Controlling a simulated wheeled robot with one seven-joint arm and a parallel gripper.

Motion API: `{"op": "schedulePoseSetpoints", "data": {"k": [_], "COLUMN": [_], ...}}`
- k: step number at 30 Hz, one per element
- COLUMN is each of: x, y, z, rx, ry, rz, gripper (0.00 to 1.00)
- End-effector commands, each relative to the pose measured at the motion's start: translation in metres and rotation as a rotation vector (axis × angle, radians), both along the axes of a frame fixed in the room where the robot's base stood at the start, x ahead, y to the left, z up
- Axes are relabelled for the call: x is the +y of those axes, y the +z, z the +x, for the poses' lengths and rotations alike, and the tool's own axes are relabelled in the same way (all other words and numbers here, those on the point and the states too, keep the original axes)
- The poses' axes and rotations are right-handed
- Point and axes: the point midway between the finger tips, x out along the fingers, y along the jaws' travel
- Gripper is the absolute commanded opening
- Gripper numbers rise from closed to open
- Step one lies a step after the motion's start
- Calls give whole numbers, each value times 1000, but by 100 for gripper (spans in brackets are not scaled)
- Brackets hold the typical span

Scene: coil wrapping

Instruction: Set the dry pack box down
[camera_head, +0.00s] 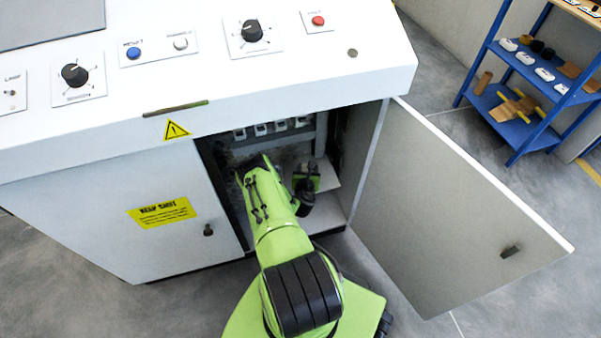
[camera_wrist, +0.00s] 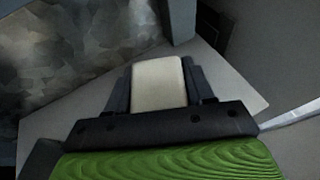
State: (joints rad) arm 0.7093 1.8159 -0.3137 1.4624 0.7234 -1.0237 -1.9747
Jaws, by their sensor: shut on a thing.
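The dry pack box (camera_wrist: 158,84) is a small cream-white block with rounded edges. In the wrist view it sits between the two dark fingers of my gripper (camera_wrist: 159,88), which is shut on it. Behind it lies a light grey shelf (camera_wrist: 222,80) inside the cabinet. I cannot tell whether the box touches the shelf. In the head view my green arm reaches through the open cabinet doorway, and the box is hidden there.
The white cabinet's right door (camera_head: 460,205) stands wide open; its left door (camera_head: 125,215) is shut. Several small switches (camera_head: 270,127) line the inside back. A blue rack (camera_head: 545,85) with tools and small parts stands at the upper right. A mottled grey surface (camera_wrist: 75,45) lies left of the shelf.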

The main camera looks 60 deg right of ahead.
Motion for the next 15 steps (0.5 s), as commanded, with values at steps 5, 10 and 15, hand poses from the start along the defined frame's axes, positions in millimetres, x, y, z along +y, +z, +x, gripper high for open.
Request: {"op": "schedulePoseSetpoints", "data": {"k": [5,10,15], "x": [0,0,0], "y": [-7,-10,-10], "z": [-3,-3,-3], "rx": [0,-1,-1], "ry": [4,3,2], "rz": [-1,-1,-1], "gripper": [19,19,75]}}
